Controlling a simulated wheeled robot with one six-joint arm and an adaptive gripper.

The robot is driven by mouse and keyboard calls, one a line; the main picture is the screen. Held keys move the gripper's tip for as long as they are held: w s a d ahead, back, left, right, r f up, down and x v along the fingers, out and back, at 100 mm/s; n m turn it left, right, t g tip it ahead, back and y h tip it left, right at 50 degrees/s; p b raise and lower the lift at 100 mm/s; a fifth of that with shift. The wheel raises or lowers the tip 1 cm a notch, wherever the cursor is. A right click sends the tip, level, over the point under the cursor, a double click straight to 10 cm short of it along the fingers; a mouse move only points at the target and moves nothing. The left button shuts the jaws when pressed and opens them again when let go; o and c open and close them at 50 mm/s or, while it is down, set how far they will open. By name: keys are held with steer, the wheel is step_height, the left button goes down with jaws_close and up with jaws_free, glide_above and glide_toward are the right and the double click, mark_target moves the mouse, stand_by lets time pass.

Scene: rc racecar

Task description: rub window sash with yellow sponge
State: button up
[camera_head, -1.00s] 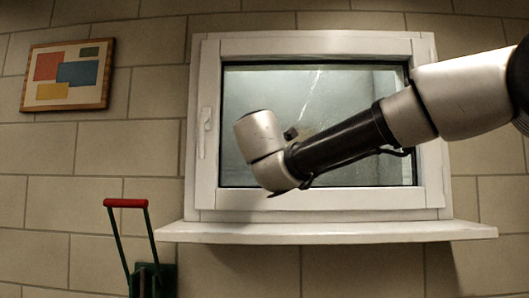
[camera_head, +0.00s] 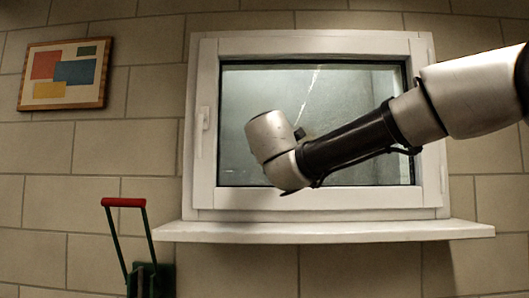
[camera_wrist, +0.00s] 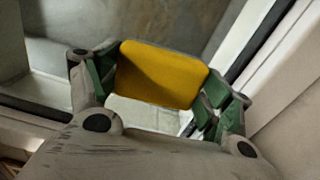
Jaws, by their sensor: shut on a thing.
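The window sash (camera_head: 205,165) is a white frame around a dull grey-green pane (camera_head: 245,105) with a pale streak, set in the block wall. In the wrist view my gripper (camera_wrist: 160,82) is shut on the yellow sponge (camera_wrist: 165,75), which sits between its green-padded fingers. The sash (camera_wrist: 285,75) also shows there as a pale frame with a dark seal at the right. In the head view my arm reaches in from the right across the pane; its wrist hides the gripper and the sponge. I cannot tell whether the sponge touches the glass or frame.
A white sill (camera_head: 330,232) juts out below the window. A white handle (camera_head: 203,118) is on the sash's left side. A framed picture (camera_head: 65,74) hangs at upper left. A red-handled green tool (camera_head: 124,203) stands at lower left.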

steer(key=shift+d+r, duration=1.3)
steer(key=shift+d, duration=5.5)
steer(key=shift+w+a, duration=0.15)
steer(key=shift+a, duration=7.85)
steer(key=shift+r, duration=1.3)
steer(key=d, duration=1.3)
steer(key=shift+s, duration=0.2)
